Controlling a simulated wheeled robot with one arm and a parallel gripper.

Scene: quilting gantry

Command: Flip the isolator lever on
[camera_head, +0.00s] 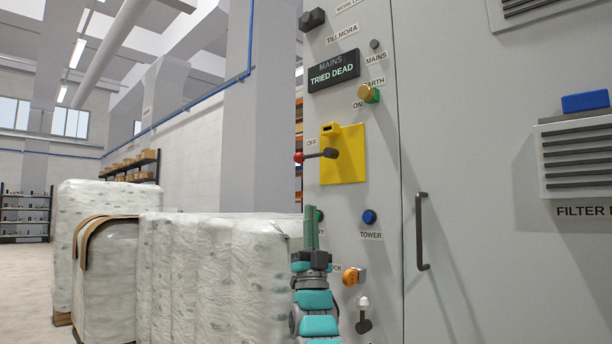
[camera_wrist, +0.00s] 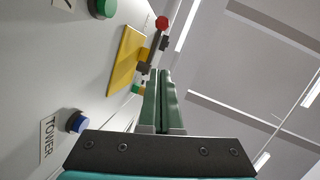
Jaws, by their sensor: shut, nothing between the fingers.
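The isolator lever (camera_head: 314,155) is a dark rod with a red ball end, sticking out left from a black hub on a yellow plate (camera_head: 343,172). It lies nearly level, its red end beside the "OFF" label; "ON" is printed higher up. In the wrist view the red ball (camera_wrist: 162,22) shows beyond the fingertips, in front of the yellow plate (camera_wrist: 126,62). My gripper (camera_head: 311,210) has green fingers pointing up, closed together and empty. It is below the lever and appears apart from it. The fingers also show in the wrist view (camera_wrist: 161,75).
The grey cabinet carries a green-and-brass earth knob (camera_head: 369,94), a blue tower button (camera_head: 369,217), an orange lock part (camera_head: 354,276) and a door handle (camera_head: 421,232). A display (camera_head: 334,72) reads "TRIED DEAD". Wrapped white bales (camera_head: 200,265) stand left of my arm.

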